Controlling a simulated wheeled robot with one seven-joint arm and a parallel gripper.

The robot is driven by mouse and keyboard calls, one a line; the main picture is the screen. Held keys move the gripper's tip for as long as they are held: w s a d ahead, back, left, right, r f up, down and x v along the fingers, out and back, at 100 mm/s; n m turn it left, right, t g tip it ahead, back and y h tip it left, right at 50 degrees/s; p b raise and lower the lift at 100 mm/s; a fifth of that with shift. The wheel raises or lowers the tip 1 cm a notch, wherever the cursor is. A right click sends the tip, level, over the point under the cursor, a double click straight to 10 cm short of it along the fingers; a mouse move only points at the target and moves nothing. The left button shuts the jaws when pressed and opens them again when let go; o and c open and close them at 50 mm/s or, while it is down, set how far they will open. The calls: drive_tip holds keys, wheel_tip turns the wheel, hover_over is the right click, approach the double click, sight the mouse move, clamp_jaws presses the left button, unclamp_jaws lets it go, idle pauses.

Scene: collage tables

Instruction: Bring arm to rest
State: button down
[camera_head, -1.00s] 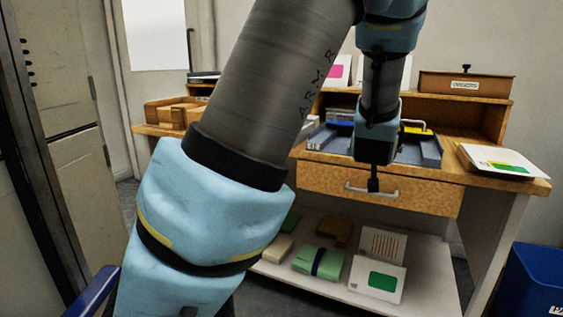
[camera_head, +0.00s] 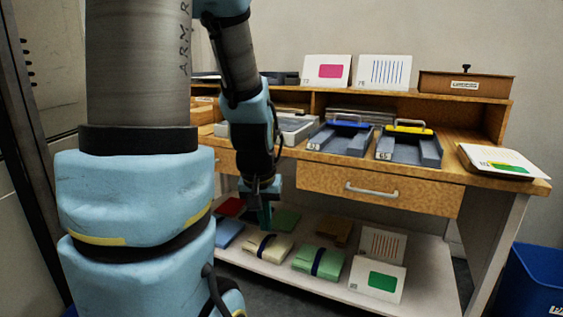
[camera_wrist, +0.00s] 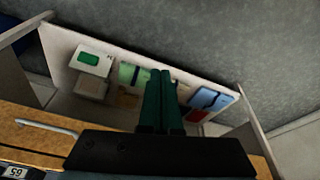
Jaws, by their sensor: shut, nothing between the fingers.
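My gripper (camera_head: 265,216) shows in the head view in front of the wooden desk (camera_head: 330,174), below its top and over the lower shelf. In the wrist view its two green fingers (camera_wrist: 163,80) lie close together, shut with nothing between them. They point down toward the lower shelf and hide part of what lies on it. My arm is raised and fills the left part of the head view, hiding the desk's left end.
The white lower shelf (camera_head: 285,275) holds several banded bundles and cards. A drawer with a handle (camera_head: 372,191) is closed. Grey trays (camera_head: 340,141) stand on the desktop. A wooden box (camera_head: 466,84) sits on the upper ledge. A blue bin (camera_head: 530,282) is at right.

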drive_tip(key=s+a+g, duration=0.1)
drive_tip(key=s+a, duration=0.2)
drive_tip(key=s, duration=0.1)
wheel_tip(320, 180, up, 25)
drive_tip(key=p, duration=2.4)
drive_tip(key=shift+f+p, duration=0.2)
drive_tip(key=shift+p, duration=0.2)
